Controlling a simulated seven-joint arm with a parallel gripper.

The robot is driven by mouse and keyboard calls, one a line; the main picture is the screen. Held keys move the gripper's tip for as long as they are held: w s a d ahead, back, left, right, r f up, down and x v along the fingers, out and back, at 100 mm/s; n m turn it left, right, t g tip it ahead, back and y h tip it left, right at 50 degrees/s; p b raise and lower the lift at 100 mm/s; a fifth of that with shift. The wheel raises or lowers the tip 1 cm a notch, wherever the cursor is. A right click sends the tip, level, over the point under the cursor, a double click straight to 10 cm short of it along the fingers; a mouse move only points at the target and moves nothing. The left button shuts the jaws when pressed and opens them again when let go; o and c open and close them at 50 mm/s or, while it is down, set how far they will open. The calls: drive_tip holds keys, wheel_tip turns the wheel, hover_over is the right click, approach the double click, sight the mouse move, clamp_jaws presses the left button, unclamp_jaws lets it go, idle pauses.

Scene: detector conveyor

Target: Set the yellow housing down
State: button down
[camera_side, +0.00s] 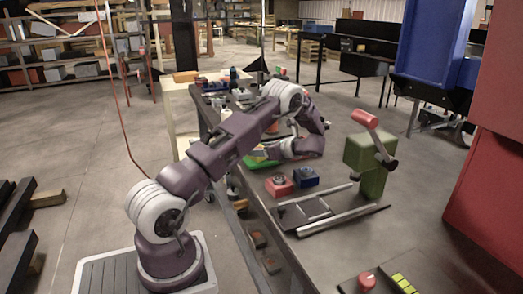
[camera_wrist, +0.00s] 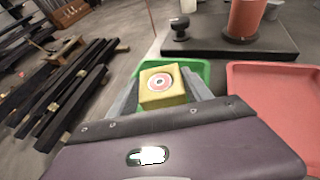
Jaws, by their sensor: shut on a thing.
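The yellow housing (camera_wrist: 163,99) is a yellow block with a round white and red face on top. In the wrist view it sits between the two fingers of my gripper (camera_wrist: 160,84), which are shut on it. A green tray (camera_wrist: 196,70) lies behind and below it; I cannot tell whether the housing touches the tray. In the side view the green tray (camera_side: 262,164) shows partly behind my arm, and the fingers are mostly hidden.
A red tray (camera_wrist: 275,100) lies right of the green one. A dark platform (camera_wrist: 225,50) carries a red cylinder (camera_wrist: 244,18).

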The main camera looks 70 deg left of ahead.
drive_tip(key=shift+c, duration=2.2)
unclamp_jaws()
drive_tip(key=shift+f, duration=0.1)
